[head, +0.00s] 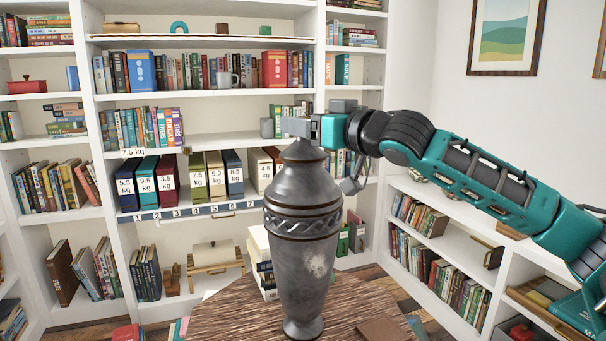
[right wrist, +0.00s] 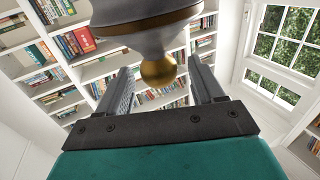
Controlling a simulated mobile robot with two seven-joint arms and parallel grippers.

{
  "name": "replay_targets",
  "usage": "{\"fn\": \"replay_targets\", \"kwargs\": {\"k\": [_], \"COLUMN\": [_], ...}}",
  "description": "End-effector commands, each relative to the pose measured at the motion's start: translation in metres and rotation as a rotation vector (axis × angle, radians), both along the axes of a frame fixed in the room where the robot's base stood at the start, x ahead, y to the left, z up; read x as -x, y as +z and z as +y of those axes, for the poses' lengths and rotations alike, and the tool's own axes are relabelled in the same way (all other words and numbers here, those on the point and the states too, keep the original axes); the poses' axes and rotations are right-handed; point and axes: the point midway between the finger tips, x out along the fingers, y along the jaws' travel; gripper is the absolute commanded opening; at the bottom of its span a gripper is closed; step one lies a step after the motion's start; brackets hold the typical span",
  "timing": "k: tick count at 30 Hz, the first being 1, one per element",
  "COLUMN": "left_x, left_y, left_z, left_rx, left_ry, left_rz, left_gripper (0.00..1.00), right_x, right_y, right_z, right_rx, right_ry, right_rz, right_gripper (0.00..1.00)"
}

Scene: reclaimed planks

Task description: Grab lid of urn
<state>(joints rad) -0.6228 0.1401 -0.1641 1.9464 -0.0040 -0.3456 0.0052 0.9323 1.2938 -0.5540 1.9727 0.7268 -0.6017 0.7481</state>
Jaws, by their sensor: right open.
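The urn (head: 302,270) is tall, grey and worn, with a braided band, and it stands upright on the wooden table. Its lid (head: 304,151) is a grey dome on top. In the right wrist view the lid (right wrist: 150,34) hangs in from the top edge and ends in a round gold knob (right wrist: 158,72). My right gripper (head: 298,127) comes in from the right at the top of the lid. It is open, with a finger on either side of the knob and gaps visible. In the head view the fingers hide the knob. My left gripper is not in view.
The round wooden table (head: 240,315) carries books (head: 263,262) behind the urn and a brown flat item (head: 383,331) at its right. White bookshelves (head: 200,140) stand behind, with numbered weight-labelled binders. Low shelves (head: 450,235) line the right wall.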

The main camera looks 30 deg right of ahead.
Motion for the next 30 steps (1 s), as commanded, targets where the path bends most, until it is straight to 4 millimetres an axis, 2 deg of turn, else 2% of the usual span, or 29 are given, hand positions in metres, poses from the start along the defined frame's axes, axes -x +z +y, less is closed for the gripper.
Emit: {"fn": "replay_targets", "kwargs": {"k": [4,12,30], "left_x": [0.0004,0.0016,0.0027], "left_y": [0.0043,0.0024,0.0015], "left_z": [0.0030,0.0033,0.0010], "left_rx": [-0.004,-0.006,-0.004], "left_ry": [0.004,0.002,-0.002], "left_rz": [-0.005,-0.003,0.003], "left_gripper": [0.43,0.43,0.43], "right_x": [-0.0129,-0.0152,-0.0149], "right_y": [0.0018,0.0004,0.0005], "right_z": [0.0021,0.0022,0.0022], "right_rx": [-0.001,0.001,0.001], "right_ry": [0.000,0.000,0.000], "right_rz": [-0.001,0.000,-0.001], "right_gripper": [0.67,0.67,0.11]}}
